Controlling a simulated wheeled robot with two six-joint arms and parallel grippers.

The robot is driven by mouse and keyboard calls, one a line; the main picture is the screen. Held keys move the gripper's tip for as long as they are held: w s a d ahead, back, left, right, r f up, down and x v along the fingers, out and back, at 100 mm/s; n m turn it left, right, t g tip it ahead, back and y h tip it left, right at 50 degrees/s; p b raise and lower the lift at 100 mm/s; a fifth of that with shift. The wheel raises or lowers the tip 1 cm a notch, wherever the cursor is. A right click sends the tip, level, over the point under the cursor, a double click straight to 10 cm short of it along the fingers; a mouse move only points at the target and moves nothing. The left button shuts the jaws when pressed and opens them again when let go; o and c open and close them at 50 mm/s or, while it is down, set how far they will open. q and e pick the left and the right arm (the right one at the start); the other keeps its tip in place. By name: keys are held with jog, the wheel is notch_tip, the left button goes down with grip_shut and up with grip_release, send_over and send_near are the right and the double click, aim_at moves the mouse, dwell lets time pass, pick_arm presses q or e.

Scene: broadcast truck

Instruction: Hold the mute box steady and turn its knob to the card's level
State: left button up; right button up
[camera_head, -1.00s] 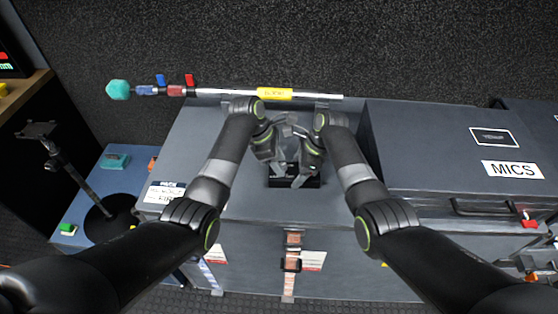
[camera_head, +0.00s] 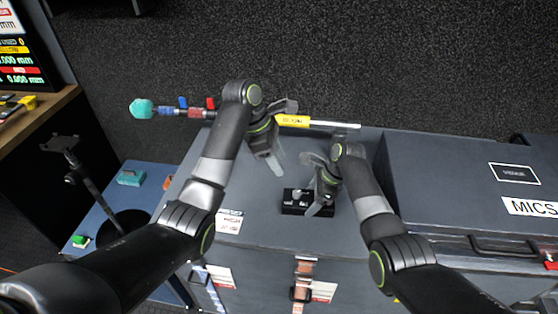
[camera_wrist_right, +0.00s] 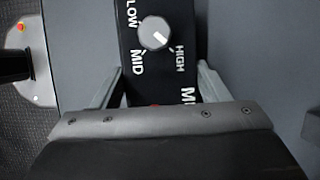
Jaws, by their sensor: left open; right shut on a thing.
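The black mute box (camera_head: 294,207) sits on the grey case top, partly hidden by my right gripper. In the right wrist view, the box (camera_wrist_right: 130,85) shows a round grey knob (camera_wrist_right: 154,33) and LOW, MID and HIGH lettering. The knob's white mark points toward the HIGH side. My right gripper (camera_head: 320,204) is shut on the box, with one finger on each side of it. My left gripper (camera_head: 280,165) is open and empty, above and behind the box, apart from it. A white card (camera_head: 229,221) lies left of the box; its print is too small to read.
A boom pole (camera_head: 340,125) with a teal tip lies along the case's back edge, behind my left gripper. A raised MICS case (camera_head: 440,180) stands at right. A blue surface (camera_head: 105,215) with a stand is at left.

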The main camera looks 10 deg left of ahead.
jog(key=o, duration=1.2)
jog(key=shift+r, duration=0.1)
